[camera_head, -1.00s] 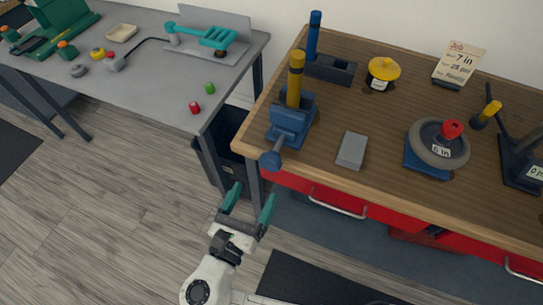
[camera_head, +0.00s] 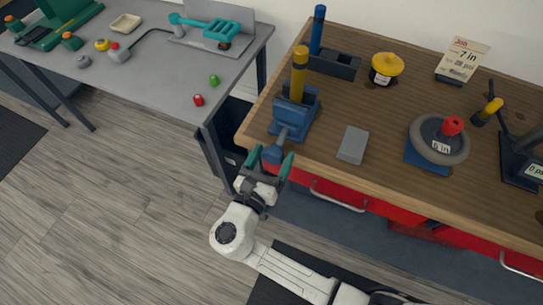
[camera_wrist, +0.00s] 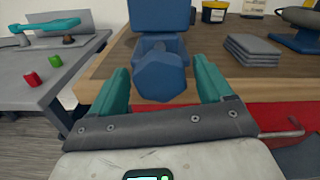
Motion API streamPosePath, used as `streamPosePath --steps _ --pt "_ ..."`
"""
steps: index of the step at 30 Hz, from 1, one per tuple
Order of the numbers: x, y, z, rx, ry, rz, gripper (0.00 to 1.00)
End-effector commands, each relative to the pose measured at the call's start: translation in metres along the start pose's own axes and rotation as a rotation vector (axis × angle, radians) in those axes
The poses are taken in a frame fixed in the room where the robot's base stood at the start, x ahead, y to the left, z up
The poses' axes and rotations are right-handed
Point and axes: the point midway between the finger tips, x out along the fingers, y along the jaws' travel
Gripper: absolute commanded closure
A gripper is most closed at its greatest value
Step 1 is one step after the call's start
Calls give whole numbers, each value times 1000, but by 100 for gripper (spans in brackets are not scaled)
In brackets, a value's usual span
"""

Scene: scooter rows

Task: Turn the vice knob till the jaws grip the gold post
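The blue vice (camera_head: 293,117) stands at the left front edge of the wooden bench. Its blue knob (camera_head: 273,153) juts out past that edge toward me. The gold post (camera_head: 299,76) stands upright at the vice; I cannot tell whether the jaws touch it. My gripper (camera_head: 270,157) is open, its green fingers on either side of the knob. In the wrist view the knob (camera_wrist: 161,78) shows between the fingertips of my gripper (camera_wrist: 162,80), with a gap visible on each side. The post is out of the wrist view.
A grey table (camera_head: 150,70) stands left, across a narrow gap.

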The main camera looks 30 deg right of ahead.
Motion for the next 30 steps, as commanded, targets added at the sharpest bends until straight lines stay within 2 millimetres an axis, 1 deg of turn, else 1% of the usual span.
streamPosePath --steps 1,2,15,16,23,30 --pt "0 0 0 0 0 0 26" --pt "0 0 0 0 0 0 29" --pt "0 0 0 0 0 0 71" --pt "0 0 0 0 0 0 73" --pt "0 0 0 18 0 1 73" --pt "-1 1 -2 111 0 2 73"
